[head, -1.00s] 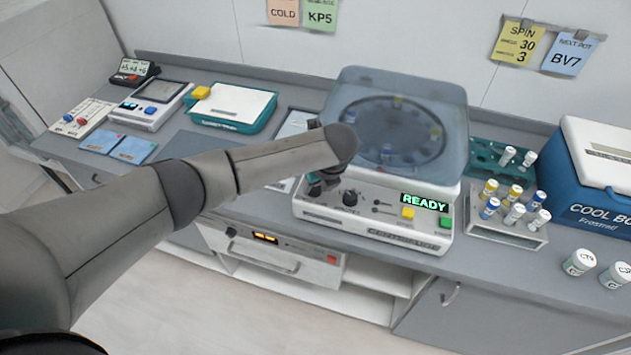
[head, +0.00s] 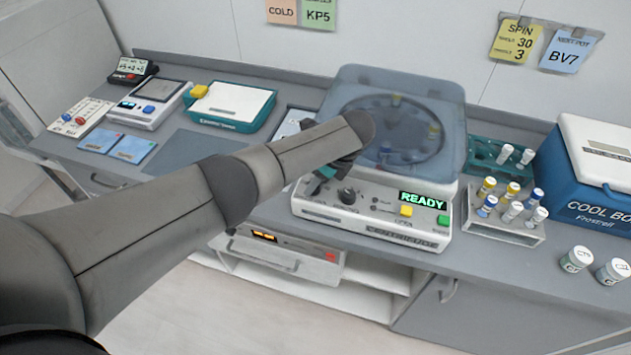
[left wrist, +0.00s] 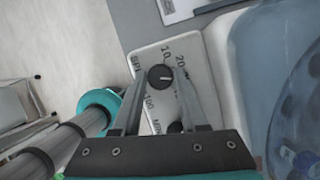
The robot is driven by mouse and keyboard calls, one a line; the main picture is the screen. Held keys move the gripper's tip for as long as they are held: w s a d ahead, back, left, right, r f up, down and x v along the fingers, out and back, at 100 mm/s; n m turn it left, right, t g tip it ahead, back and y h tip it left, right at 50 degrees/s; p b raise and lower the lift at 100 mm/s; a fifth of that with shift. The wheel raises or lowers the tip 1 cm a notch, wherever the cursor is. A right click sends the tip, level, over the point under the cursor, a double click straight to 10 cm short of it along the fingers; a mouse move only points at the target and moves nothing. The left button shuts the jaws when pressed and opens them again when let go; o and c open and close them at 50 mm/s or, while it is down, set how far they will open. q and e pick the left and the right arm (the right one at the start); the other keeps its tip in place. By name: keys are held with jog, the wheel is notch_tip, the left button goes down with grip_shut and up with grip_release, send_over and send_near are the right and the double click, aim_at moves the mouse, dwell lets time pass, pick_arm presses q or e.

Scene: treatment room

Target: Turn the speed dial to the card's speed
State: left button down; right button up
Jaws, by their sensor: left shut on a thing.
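The centrifuge (head: 375,222) stands on the bench, its display reading READY. My left gripper (head: 320,182) is at the left end of its front panel. In the left wrist view its fingers (left wrist: 159,72) are shut on a black speed dial (left wrist: 160,78), with marks such as 10, 20 and 100 around it. A small light mark shows on the dial; its exact setting is hard to read. In the head view that dial is hidden by my arm and gripper. A second dial (head: 347,195) is beside it, free. The yellow card (head: 516,43) on the wall reads SPIN, 30 and 3.
A tube rack (head: 512,232) and a blue cool box (head: 600,205) stand to the right. A yellow button (head: 406,211) and a green button (head: 443,219) are on the panel.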

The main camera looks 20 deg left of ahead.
dwell(0.3)
pick_arm(q)
jog(key=shift+c, duration=2.2)
grip_release()
jog(key=shift+d+r, duration=0.2)
jog(key=shift+r, duration=0.35)
jog(key=p+v, duration=0.1)
jog(key=v, duration=1.3)
